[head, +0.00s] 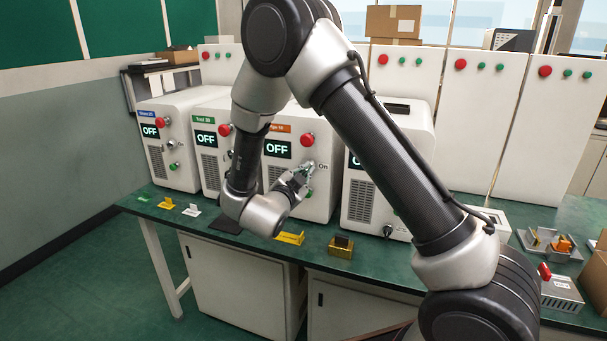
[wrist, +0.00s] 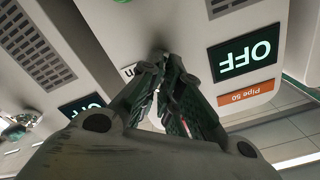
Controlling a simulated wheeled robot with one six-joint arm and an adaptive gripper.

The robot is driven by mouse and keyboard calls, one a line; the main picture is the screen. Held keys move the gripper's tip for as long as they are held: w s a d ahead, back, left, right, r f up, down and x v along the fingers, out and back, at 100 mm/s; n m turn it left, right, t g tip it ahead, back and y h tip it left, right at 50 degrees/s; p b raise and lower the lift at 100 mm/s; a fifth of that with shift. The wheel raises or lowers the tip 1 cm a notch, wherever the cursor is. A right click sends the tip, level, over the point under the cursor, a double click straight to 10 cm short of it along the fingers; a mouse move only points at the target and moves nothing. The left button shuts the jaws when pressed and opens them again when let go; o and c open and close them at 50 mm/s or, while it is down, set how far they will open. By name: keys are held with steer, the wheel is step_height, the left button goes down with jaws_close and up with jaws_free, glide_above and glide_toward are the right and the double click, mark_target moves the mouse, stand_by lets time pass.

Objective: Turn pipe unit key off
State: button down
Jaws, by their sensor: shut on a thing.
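The pipe unit (head: 325,145) is a white box with an orange label, third from the left on the bench. Its display (head: 278,150) reads OFF; the display also shows upside down in the wrist view (wrist: 246,54), with the orange "Pipe 50" label (wrist: 246,93). My gripper (head: 303,174) is at the unit's front panel, below the red button and beside the "On" mark. In the wrist view my gripper (wrist: 165,60) has its fingertips closed together at the panel, shut on the key. The key is mostly hidden by the fingers, so its angle cannot be told.
Similar white units stand on both sides, including the Tool unit (head: 207,130) with an OFF display. A red button (head: 307,139) is just above my gripper and a green one just below. Yellow holders (head: 290,238) lie on the green bench (head: 180,222) in front.

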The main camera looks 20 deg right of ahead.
steer(key=n, duration=0.4)
steer(key=shift+f+n, duration=0.1)
steer(key=shift+n, duration=1.7)
steer(key=c, duration=1.6)
jaws_free()
steer(key=shift+c, duration=0.2)
steer(key=v, duration=1.2)
